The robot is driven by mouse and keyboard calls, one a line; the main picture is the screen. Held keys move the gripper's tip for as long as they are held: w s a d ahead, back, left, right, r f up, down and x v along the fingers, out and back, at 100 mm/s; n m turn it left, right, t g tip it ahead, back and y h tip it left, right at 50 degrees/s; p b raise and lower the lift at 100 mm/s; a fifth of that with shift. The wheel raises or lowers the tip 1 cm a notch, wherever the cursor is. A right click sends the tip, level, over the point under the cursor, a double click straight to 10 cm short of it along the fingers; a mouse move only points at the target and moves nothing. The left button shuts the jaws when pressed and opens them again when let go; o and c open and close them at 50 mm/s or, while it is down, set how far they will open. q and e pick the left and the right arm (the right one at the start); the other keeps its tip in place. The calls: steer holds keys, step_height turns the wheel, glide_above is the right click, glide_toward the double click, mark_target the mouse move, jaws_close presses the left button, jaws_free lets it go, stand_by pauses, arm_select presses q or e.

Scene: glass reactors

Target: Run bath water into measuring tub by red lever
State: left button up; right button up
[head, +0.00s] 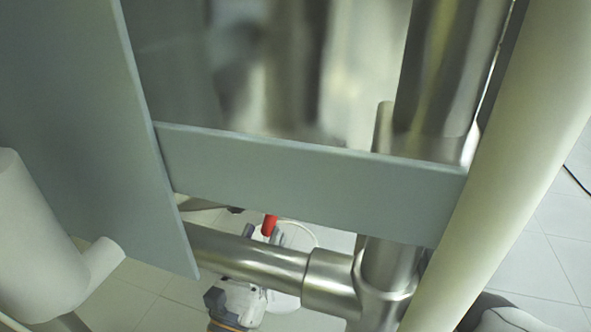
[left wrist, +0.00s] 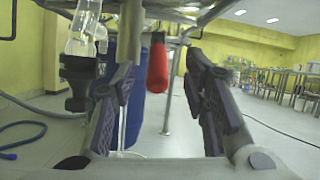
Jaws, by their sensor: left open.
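The red lever (left wrist: 157,66) hangs down between the fingers of my open left gripper (left wrist: 165,95) in the left wrist view. It sits nearer the left finger, and I cannot tell whether it touches. A small part of the red lever (head: 269,225) also shows in the head view, low under a grey panel. My left gripper (head: 237,302) is partly visible there below a steel pipe. A glass outlet with a black fitting (left wrist: 78,75) stands left of the lever. A blue vessel (left wrist: 130,90) is behind the left finger; I cannot tell if it is the measuring tub. My right gripper is out of view.
A grey panel (head: 310,185), steel pipes (head: 250,258) and a pale column (head: 510,150) block much of the head view. A blue hose (left wrist: 22,140) lies on the floor at left. Tables (left wrist: 285,85) stand far off at right.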

mark_target(272, 211)
arm_select(q)
steer(key=x, duration=0.4)
steer(key=b+x, duration=0.1)
steer(key=x, duration=0.1)
steer(key=shift+w+f, duration=0.1)
steer(key=shift+f, duration=0.15)
jaws_close()
